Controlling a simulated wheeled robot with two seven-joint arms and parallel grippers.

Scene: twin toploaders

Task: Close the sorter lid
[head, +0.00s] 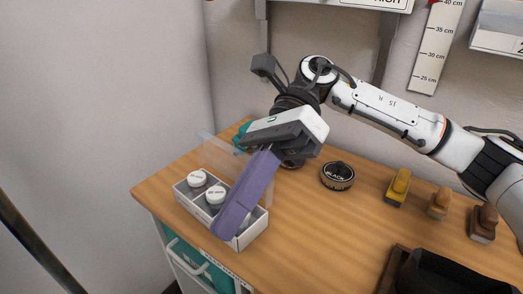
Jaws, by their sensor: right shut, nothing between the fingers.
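The sorter (182,199) is a white open box with compartments at the left end of the wooden table. White-capped containers (197,178) stand in it, one more (216,195) near its middle. Its clear lid (212,151) stands raised and tilted at the back edge, partly hidden by my gripper. My right gripper (226,230) comes in from above right. Its long purple fingers are shut, empty, and cross over the right part of the box, hiding some of it. I cannot tell whether they touch the box or lid. My left gripper is not in view.
A round black tin (338,176) stands right of the sorter. Several stamps or brushes, one yellow (398,187), stand further right. A dark tray (455,272) is at the front right. A teal object (241,137) is behind my gripper. The table (305,235) is clear in the front middle.

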